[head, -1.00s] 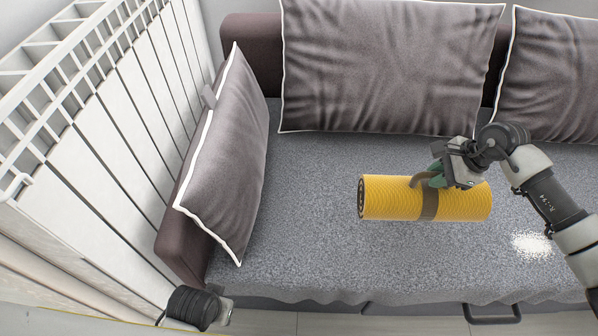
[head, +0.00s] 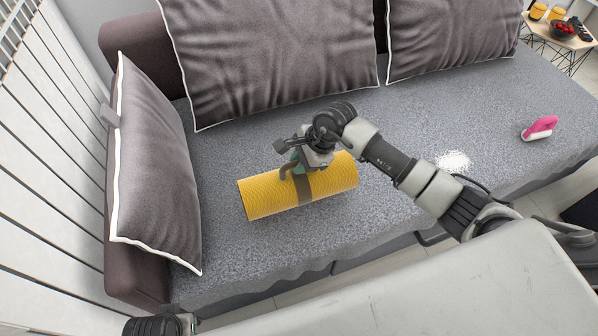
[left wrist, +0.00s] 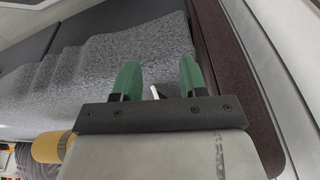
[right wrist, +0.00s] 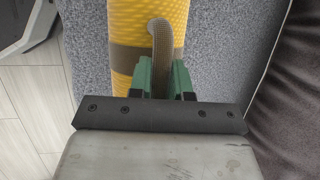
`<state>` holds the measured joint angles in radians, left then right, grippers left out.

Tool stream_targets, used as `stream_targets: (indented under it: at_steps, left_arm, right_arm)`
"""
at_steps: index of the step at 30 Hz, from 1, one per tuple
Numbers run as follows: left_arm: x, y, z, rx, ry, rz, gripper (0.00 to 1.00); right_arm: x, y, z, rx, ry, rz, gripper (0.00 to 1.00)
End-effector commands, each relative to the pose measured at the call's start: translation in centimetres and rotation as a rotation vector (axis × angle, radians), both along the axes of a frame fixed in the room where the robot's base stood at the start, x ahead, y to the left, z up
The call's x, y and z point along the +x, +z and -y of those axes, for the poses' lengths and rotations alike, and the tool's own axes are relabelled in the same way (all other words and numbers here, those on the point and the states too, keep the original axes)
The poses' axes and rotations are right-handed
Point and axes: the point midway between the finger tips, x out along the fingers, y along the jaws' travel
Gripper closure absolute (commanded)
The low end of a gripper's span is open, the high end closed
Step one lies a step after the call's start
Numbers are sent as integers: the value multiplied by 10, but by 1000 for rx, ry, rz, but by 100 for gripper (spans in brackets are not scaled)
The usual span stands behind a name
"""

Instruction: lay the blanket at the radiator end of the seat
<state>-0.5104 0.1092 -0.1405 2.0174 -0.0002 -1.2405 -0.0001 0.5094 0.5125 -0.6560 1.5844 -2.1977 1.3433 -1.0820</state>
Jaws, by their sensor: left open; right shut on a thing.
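The blanket (head: 333,182) is a yellow roll with a brown band and a strap handle. It is at the left part of the grey seat (head: 240,235), near the side cushion, but I cannot tell whether it rests on the seat or hangs just above it. My right gripper (head: 298,168) is shut on its strap handle; the right wrist view shows the strap (right wrist: 161,58) between the green fingers. The white radiator (head: 45,165) stands at the left, beyond the sofa arm. My left gripper (left wrist: 158,80) is open and empty beside the sofa; its fingers are out of the head view.
A grey cushion (head: 155,165) leans on the sofa arm, and two more line the back. A white patch (head: 453,162) and a pink brush-like object (head: 540,127) are on the seat's right part. A small side table (head: 560,38) stands at the far right.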

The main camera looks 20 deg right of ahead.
Motion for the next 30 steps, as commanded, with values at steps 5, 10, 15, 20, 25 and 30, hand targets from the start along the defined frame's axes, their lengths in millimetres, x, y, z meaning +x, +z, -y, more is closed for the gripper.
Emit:
stream_targets:
  at_steps: [5, 10, 15, 20, 25, 30]
  left_arm:
    - [-1, 1, 0, 1, 0, -6, 57]
    - [0, 22, -2, 1, 3, 12, 57]
    - [0, 27, -1, 1, 3, 13, 57]
    - [0, 26, -1, 1, 3, 12, 57]
    - [0, 30, -1, 0, 3, 16, 57]
    - [0, 35, -1, 0, 3, 19, 57]
  right_arm:
    - [-1, -14, -4, 3, -3, -3, 100]
    - [0, -37, -4, 2, -2, -1, 100]
    - [0, -41, -4, 0, -1, 3, 100]
    - [0, -41, -3, 0, -1, 2, 100]
    - [0, -43, -3, 1, -1, 2, 100]
    - [0, -44, -3, -1, -1, 0, 71]
